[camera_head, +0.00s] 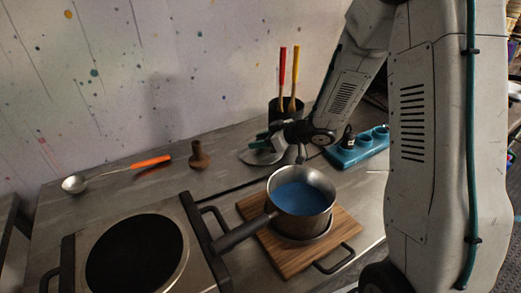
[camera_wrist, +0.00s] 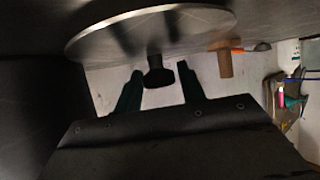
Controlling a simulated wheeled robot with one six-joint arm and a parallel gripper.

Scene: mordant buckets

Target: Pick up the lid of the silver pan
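The silver lid (camera_head: 249,157) lies on the grey counter behind the pan, partly hidden by my gripper (camera_head: 262,143). In the wrist view the lid (camera_wrist: 110,38) is a flat metal disc with a dark knob (camera_wrist: 157,74). My gripper (camera_wrist: 158,88) is open, its two dark green fingers on either side of the knob with gaps showing between. I cannot tell how far along the knob's depth the fingertips reach. The silver pan (camera_head: 322,181) holds blue liquid (camera_head: 299,198) and stands uncovered on a wooden board (camera_head: 346,236).
A black pot (camera_head: 274,109) with red and yellow-handled tools stands just behind the lid. A brown wooden object (camera_head: 199,156) and an orange-handled ladle (camera_head: 75,183) are at left. A blue holder (camera_head: 352,152) is at right. A hotplate (camera_head: 137,255) is at front left.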

